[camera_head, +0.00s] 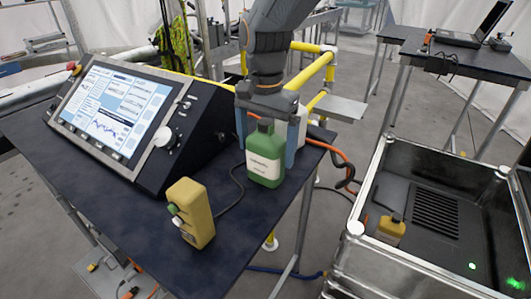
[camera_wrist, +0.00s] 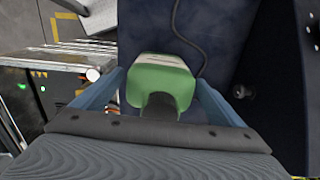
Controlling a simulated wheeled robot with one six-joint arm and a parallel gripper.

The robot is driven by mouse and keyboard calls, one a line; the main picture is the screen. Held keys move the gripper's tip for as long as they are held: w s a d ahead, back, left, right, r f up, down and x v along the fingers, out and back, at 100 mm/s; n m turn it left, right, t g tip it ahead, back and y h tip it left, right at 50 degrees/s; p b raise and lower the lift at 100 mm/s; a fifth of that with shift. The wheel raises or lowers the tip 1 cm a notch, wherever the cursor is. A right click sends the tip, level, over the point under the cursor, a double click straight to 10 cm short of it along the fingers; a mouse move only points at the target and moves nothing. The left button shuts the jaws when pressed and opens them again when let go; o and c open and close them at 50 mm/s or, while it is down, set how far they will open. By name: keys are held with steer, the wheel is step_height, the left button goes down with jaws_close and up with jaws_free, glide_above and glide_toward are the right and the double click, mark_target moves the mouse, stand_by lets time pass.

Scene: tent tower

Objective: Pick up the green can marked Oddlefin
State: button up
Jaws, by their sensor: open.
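The green can (camera_head: 265,157) with a pale label and dark cap stands upright on the dark table (camera_head: 236,245), near its right edge. The label's writing is too small to read. My gripper (camera_head: 266,150) points down over the can, with one blue finger on each side of it. In the wrist view the can (camera_wrist: 161,78) lies between the two fingers (camera_wrist: 160,100), with a gap showing on its right; contact on the left is hard to tell. The fingers are open.
A yellow handheld box (camera_head: 191,213) with knobs stands in front of the can to the left. A large control console (camera_head: 120,115) fills the table's left. A white container (camera_head: 299,128) is close behind the can.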

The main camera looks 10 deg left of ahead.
steer(key=shift+f, duration=0.35)
steer(key=shift+c, duration=0.4)
steer(key=c, duration=1.5)
steer(key=shift+r, duration=0.1)
steer(key=shift+c, duration=0.2)
